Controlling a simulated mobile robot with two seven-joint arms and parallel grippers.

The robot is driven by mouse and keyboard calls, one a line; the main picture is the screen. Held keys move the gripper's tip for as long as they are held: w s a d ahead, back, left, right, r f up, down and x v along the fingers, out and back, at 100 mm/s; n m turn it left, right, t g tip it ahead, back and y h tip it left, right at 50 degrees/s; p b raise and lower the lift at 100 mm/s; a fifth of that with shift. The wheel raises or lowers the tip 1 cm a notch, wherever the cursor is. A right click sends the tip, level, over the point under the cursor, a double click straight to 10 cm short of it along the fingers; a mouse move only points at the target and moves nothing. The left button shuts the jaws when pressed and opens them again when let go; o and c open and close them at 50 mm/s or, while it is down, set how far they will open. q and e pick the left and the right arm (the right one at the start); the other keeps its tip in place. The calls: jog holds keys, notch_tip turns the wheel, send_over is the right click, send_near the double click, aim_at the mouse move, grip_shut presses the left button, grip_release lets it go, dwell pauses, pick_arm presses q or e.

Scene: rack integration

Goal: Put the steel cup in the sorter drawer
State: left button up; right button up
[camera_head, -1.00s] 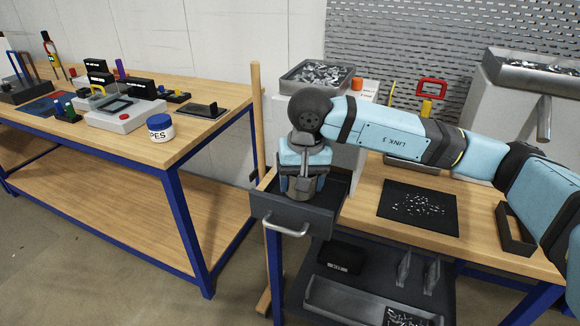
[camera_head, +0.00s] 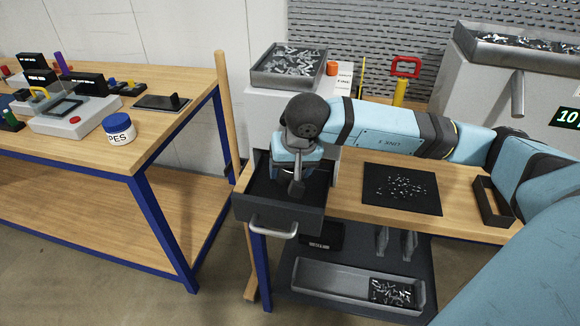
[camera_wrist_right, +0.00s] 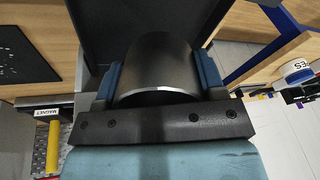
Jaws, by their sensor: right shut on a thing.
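My right gripper (camera_wrist_right: 158,85) points down over the open sorter drawer (camera_head: 278,214) in the head view, with its wrist hiding part of the interior. In the right wrist view its two blue-lined fingers are shut on the steel cup (camera_wrist_right: 155,68), a dark grey metal cylinder, one finger on each side. Dark drawer surfaces (camera_wrist_right: 95,20) show beyond and beside the cup. I cannot tell whether the cup touches the drawer floor. In the head view the cup is not clearly visible behind the gripper. My left gripper is not in view.
A metal tray of small parts (camera_head: 290,66) stands behind the drawer. A black mat with bits (camera_head: 402,189) and a dark open box (camera_head: 493,201) lie on the bench to the right. A wooden post (camera_head: 224,110) stands left of the drawer. A white jar (camera_head: 118,130) is on the left table.

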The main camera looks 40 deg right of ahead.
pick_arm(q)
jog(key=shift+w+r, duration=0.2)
pick_arm(e)
jog(key=shift+w+d+r, duration=0.45)
jog(key=shift+w, duration=0.1)
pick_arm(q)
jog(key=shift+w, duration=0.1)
pick_arm(e)
jog(key=shift+f, duration=0.25)
jog(key=shift+a+f+b, duration=0.1)
jog(key=shift+f+b, duration=0.3)
jog(key=shift+f, duration=0.15)
jog(key=x, duration=0.3)
jog(key=shift+d+b, duration=0.25)
jog(key=shift+b, duration=0.1)
jog(key=f+b, duration=0.2)
jog(key=f, duration=0.1)
jog(key=shift+s+a+f, duration=0.1)
jog(key=shift+a+f, duration=0.1)
jog(key=shift+f, duration=0.1)
jog(key=shift+s+f+b, duration=0.1)
jog(key=shift+f+b, duration=0.35)
jog(key=shift+b, duration=0.25)
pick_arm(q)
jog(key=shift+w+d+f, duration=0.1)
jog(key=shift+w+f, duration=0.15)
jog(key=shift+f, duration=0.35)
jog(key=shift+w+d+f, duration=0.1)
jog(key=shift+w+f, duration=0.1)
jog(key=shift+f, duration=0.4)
